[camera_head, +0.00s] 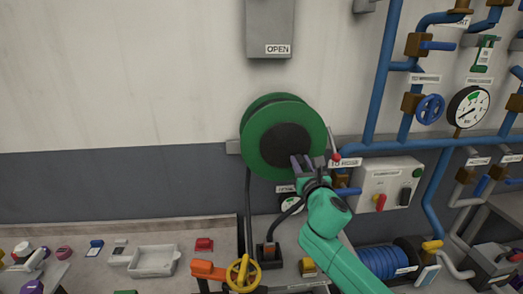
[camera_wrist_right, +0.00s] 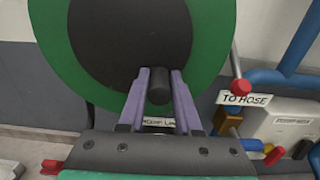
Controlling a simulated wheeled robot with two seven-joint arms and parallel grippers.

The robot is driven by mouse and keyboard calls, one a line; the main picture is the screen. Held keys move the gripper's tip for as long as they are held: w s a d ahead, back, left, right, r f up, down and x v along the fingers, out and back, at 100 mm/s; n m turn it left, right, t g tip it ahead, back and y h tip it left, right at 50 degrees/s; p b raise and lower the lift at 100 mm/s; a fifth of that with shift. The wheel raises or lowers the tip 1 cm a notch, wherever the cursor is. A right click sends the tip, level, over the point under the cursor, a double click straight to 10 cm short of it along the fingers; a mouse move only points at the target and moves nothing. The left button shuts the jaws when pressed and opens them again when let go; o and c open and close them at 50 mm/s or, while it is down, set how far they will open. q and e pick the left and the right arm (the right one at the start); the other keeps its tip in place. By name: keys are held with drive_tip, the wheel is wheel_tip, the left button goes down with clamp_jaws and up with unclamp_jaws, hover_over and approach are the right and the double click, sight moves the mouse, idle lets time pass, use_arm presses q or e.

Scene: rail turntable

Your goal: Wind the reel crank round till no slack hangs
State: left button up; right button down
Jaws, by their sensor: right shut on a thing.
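The green reel (camera_head: 258,158) with a dark hub (camera_head: 278,140) is mounted on the wall in the head view. It also fills the top of the right wrist view (camera_wrist_right: 215,55). A dark hose (camera_head: 248,200) hangs down from the reel's left side to the bench; whether it is slack is hard to tell. My right gripper (camera_head: 301,162) is at the lower right of the reel's face. Its two fingers are shut on the black crank handle (camera_wrist_right: 159,92), which sits between them in the right wrist view. The crank arm itself cannot be made out. My left gripper is not in view.
A red-tipped lever (camera_head: 335,155) stands just right of the gripper, near the "TO HOSE" label (camera_wrist_right: 243,99). Blue pipes (camera_head: 415,146) and a grey switch box (camera_head: 388,182) are further right. Below is a bench with a yellow handwheel (camera_head: 243,273) and a pale tray (camera_head: 154,262).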

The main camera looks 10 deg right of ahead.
sight(304, 147)
drive_tip(key=shift+d+r, duration=0.1)
drive_tip(key=shift+d, duration=0.05)
drive_tip(key=shift+d+r, duration=0.4)
drive_tip(key=shift+r, duration=0.05)
drive_tip(key=shift+d+r, duration=0.15)
drive_tip(key=shift+r, duration=0.6)
drive_tip(key=shift+r, duration=0.15)
drive_tip(key=shift+d+r, duration=0.1)
drive_tip(key=shift+r, duration=0.15)
drive_tip(key=shift+c, duration=1.6)
unclamp_jaws()
drive_tip(key=shift+f, duration=0.1)
drive_tip(key=shift+s, duration=0.1)
drive_tip(key=shift+s+f, duration=0.1)
